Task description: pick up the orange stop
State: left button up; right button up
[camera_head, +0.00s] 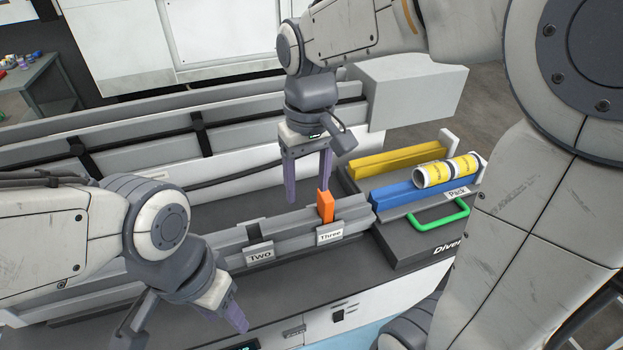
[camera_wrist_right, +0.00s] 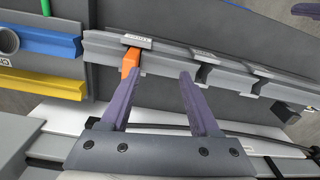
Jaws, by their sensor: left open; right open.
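The orange stop (camera_head: 325,206) stands upright in the grey rail at the slot labelled "Three" (camera_head: 330,233). My right gripper (camera_head: 307,188) is open and empty, fingers pointing down, just behind and left of the stop in the head view. In the right wrist view the orange stop (camera_wrist_right: 130,62) shows beyond the tip of the left-hand finger, not centred between the fingers (camera_wrist_right: 158,78). I cannot tell whether that finger touches it. My left gripper (camera_head: 226,318) is open and empty, low at the front left, apart from the stop.
The "Two" slot (camera_head: 259,252) is left of the stop on the same rail. At right, a yellow bar (camera_head: 385,163), a blue bar (camera_head: 392,197), a yellow-labelled roll (camera_head: 433,174) and a green handle (camera_head: 440,217) sit by the rail. A grey gantry beam runs behind.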

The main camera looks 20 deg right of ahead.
jog(key=shift+m, duration=0.7)
jog(key=w+d+r, duration=0.1)
jog(key=d, duration=0.1)
jog(key=w+d+r, duration=0.2)
jog(key=shift+p, duration=0.4)
send_over(326, 194)
jog(key=f, duration=0.4)
jog(key=shift+w+a+f+p, duration=0.1)
jog(key=shift+a+f+p, duration=0.15)
jog(key=shift+p, duration=0.1)
jog(key=shift+d+f+p, duration=0.2)
jog(key=shift+f+p, duration=0.8)
jog(key=shift+f, duration=1.85)
pick_arm(q)
notch_tip(326, 194, up, 4)
jog(key=shift+a+r, duration=0.15)
jog(key=shift+r, duration=0.05)
pick_arm(e)
grip_shut()
